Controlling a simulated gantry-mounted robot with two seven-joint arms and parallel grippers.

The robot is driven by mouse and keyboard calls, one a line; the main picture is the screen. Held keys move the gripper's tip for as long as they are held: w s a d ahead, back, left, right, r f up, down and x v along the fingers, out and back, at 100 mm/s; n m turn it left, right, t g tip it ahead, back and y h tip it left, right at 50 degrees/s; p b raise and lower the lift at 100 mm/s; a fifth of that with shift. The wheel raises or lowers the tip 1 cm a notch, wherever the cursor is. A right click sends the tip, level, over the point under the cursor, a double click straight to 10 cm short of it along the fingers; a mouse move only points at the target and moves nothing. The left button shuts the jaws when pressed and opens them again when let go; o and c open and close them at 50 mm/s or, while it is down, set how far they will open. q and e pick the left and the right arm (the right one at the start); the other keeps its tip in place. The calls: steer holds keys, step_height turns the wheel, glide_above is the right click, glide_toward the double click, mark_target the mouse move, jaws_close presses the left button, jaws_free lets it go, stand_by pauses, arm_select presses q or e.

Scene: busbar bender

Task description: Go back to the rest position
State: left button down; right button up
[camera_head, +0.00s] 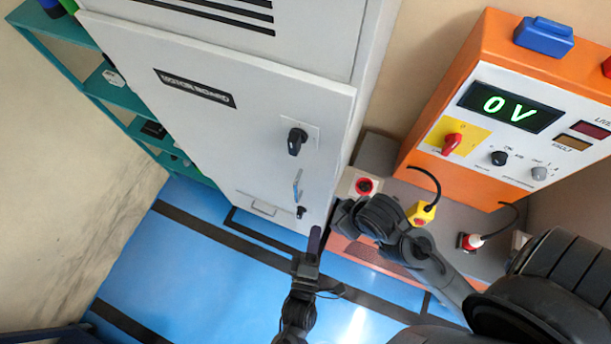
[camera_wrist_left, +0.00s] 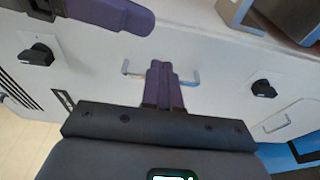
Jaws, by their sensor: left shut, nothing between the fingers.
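My left gripper (camera_head: 315,240) is low in front of the grey cabinet in the head view, pointing up the picture. In the left wrist view its purple fingers (camera_wrist_left: 162,85) are together with nothing between them. They overlap the middle of the cabinet's door handle (camera_wrist_left: 190,77); I cannot tell whether they touch it. The handle also shows in the head view (camera_head: 297,186), clear of the gripper. A purple finger part (camera_wrist_left: 110,12), apparently my right gripper's, enters the wrist view at top left; whether that gripper is open is unclear. My right forearm crosses the head view's lower right.
The cabinet door (camera_head: 215,120) looks closed, with a black knob (camera_head: 297,140) above the handle. An orange control box (camera_head: 470,150) reads 0 V at right. A yellow plug (camera_head: 421,213) lies near my right arm. Blue floor (camera_head: 190,270) is open at lower left.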

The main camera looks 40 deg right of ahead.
arm_select(q)
steer(key=w+a+r+m+y+p, duration=0.1)
steer(key=w+a+r+y+p, duration=0.2)
steer(key=a, duration=0.4)
steer(key=w+a+r+m+y+p, duration=0.1)
steer(key=w+a+r+y+p, duration=0.15)
steer(key=a+r, duration=0.3)
steer(key=w+a+r+m+y+p, duration=0.1)
steer(key=w+a+r+y+p, duration=0.15)
steer(key=a, duration=0.55)
steer(key=s+a+r+m+g+y+p, duration=0.2)
steer(key=a+r+m+g+y, duration=0.15)
steer(key=a, duration=0.65)
steer(key=s+a+m+g+y, duration=0.1)
steer(key=s+a+m+g, duration=0.3)
steer(key=s, duration=0.3)
steer(key=shift+s+a+f+g+y, duration=0.15)
steer(key=shift+a+f+g+y, duration=0.2)
steer(key=shift+g, duration=0.1)
